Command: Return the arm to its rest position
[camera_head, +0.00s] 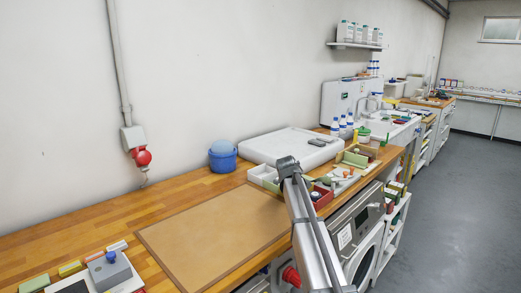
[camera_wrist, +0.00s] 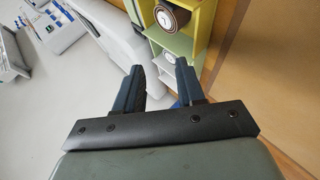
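My arm (camera_head: 315,235) rises from the bottom edge in the head view and reaches up to a dark joint (camera_head: 287,167) over the back of the worktop. I cannot clearly make out the fingers there. In the wrist view my gripper (camera_wrist: 160,80) shows two dark fingers standing apart. The gap between them is empty. Beyond the fingers is a green box (camera_wrist: 188,45) with compartments holding round items (camera_wrist: 172,17). It appears apart from the fingers.
The wooden worktop (camera_head: 190,195) carries a brown mat (camera_head: 215,235), a blue bucket (camera_head: 222,157), a white slab (camera_head: 290,146), and small boxes and tools near my arm. A grey-and-white device (camera_head: 110,270) lies front left. A front-loading machine (camera_head: 360,230) stands below the worktop. The mat is clear.

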